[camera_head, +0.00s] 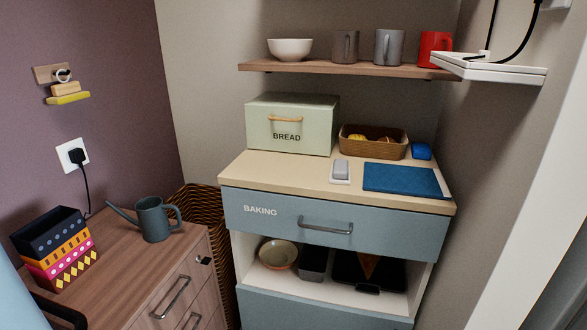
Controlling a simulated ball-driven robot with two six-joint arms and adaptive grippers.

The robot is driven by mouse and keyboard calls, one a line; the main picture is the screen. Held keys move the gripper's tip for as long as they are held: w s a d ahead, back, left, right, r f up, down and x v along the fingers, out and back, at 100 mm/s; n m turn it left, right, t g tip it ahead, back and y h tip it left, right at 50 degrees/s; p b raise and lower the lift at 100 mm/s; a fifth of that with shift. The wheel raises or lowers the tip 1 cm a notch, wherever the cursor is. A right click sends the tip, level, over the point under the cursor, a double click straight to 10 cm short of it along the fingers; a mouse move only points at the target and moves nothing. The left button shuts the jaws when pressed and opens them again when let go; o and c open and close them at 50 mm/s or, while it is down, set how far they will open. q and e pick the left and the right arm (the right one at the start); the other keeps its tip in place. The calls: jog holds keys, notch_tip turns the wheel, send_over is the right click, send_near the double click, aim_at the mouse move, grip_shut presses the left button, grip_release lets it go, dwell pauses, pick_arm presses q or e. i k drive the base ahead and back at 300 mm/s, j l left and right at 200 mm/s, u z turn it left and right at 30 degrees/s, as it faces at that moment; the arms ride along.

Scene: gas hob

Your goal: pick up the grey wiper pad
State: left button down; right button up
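A small light-grey block (341,166) sits on a thin white base on the beige top of the blue-grey cabinet (290,176). Neither of my grippers shows in the head view.
A bread box (290,120), a brown basket (372,150) and a blue item (421,151) stand behind. A wooden shelf (345,68) with a bowl and mugs hangs above. A watering can (153,219) stands on the left wooden cabinet.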

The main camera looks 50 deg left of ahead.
aim_at(340, 171)
jog(key=j+u, duration=0.1)
jog(key=u, duration=1.15)
jog(key=z, duration=1.35)
jog(key=u, duration=1.35)
